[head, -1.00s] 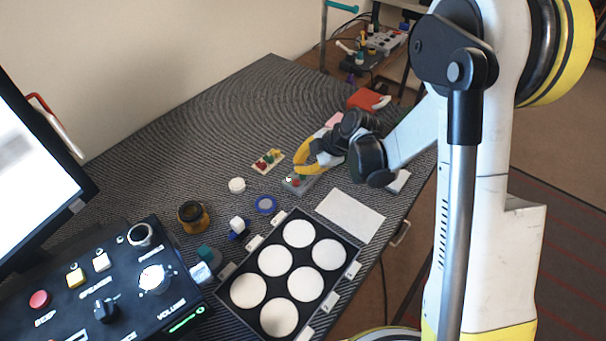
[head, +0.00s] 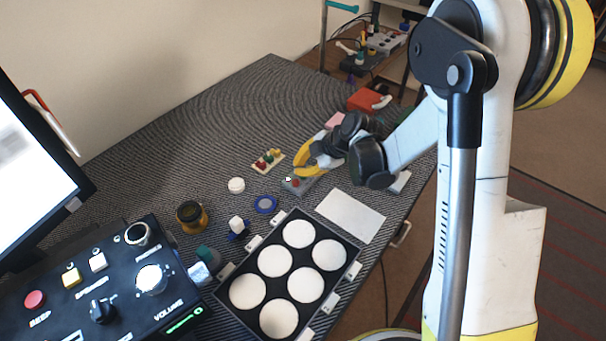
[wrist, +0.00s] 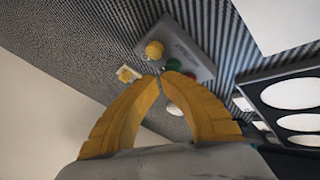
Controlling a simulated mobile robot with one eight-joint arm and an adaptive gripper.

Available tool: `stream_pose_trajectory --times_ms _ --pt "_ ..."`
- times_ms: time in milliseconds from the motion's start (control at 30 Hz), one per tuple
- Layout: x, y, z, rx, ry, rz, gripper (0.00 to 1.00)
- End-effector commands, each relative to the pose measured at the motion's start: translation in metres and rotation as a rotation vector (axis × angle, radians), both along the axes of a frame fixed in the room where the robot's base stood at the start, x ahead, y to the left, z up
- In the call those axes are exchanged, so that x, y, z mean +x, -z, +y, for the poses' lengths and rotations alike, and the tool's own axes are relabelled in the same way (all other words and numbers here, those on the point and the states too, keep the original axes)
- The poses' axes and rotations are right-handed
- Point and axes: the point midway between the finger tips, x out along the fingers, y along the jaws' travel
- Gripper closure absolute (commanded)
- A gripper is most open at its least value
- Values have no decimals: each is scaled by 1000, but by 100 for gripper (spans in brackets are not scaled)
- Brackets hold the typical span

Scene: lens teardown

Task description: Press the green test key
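A grey key box (head: 288,186) lies on the striped table, with a red key (head: 296,183) and a green key (head: 303,177) on top. My gripper (head: 297,172) is right at the box, with its yellow fingers bent down towards it. In the wrist view the fingertips (wrist: 159,77) meet, with nothing seen between them. They are beside the green key (wrist: 173,64) on the grey box (wrist: 200,62). A dark red key (wrist: 190,75) is partly hidden by the right finger. A round yellow knob (wrist: 154,49) is beyond the tips. Contact with the green key cannot be told.
A small board with coloured pegs (head: 268,160) lies left of the box. A white cap (head: 236,185), a blue ring (head: 266,204) and a white sheet (head: 352,214) are nearby. A black tray (head: 262,316) with white discs and a control panel (head: 130,280) are nearer.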

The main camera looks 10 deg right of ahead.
Motion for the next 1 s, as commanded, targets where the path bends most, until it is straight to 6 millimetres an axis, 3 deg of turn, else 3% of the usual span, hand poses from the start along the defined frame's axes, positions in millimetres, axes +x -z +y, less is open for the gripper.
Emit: stream_pose_trajectory --times_ms 533,1000 --pt "0 7 0 0 0 0 100" --pt "0 0 0 0 0 0 100"
